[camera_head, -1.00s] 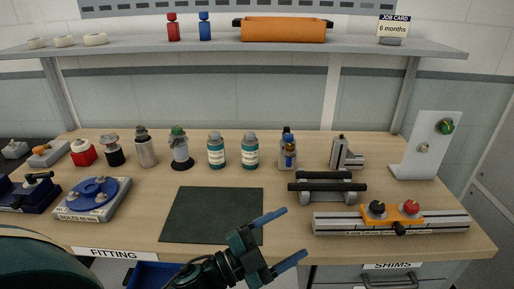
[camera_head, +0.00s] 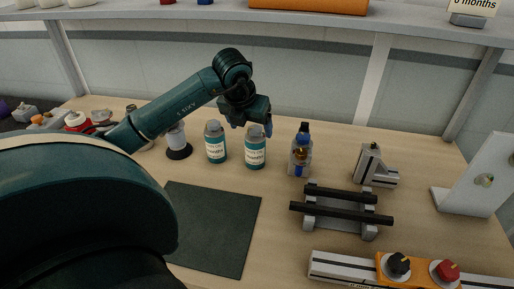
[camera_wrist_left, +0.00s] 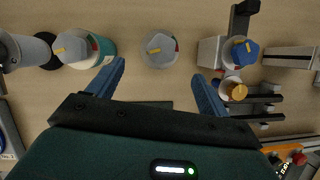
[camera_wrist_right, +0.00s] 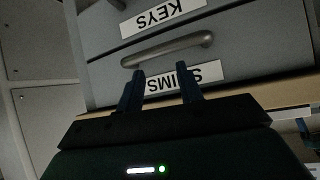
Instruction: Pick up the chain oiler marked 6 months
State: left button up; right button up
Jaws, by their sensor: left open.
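Two teal bottles with grey caps and white labels stand upright side by side at the back of the bench: a left bottle (camera_head: 216,143) and a right bottle (camera_head: 255,152). Their label print is too small to read surely. My left gripper (camera_head: 259,127) is open, fingers down, over the right bottle. In the left wrist view the right bottle's cap (camera_wrist_left: 160,47) lies between and beyond the fingertips (camera_wrist_left: 162,80), not gripped. The left bottle (camera_wrist_left: 97,48) is left of the fingers there. My right gripper (camera_wrist_right: 160,88) is open and empty in front of drawers.
A blue-and-amber bottle in a holder (camera_head: 300,157) stands right of the teal bottles, and a black-based bottle (camera_head: 177,140) left. A black-barred rack (camera_head: 340,212) and dark mat (camera_head: 212,226) lie nearer. A job card (camera_head: 472,8) is on the shelf.

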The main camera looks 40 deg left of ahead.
aim_at(254, 136)
pick_arm(q)
jog(key=x, duration=0.2)
jog(key=shift+w+f, duration=0.15)
jog(key=shift+f, duration=0.2)
jog(key=p+x, duration=0.1)
jog(key=x, duration=0.4)
jog(key=shift+w+a+f+p, duration=0.15)
jog(key=shift+a+p, duration=0.1)
jog(key=shift+p, duration=0.1)
jog(key=shift+f, duration=0.2)
pick_arm(e)
jog(key=shift+w+d+r, duration=0.25)
jog(key=shift+d+r, duration=0.05)
jog(key=shift+d, duration=0.05)
pick_arm(q)
jog(key=shift+c, duration=0.5)
jog(key=c, duration=1.2)
jog(key=shift+w+r, duration=0.1)
jog(key=shift+c, duration=0.3)
pick_arm(e)
jog(key=shift+s, duration=0.3)
jog(key=shift+f, duration=0.1)
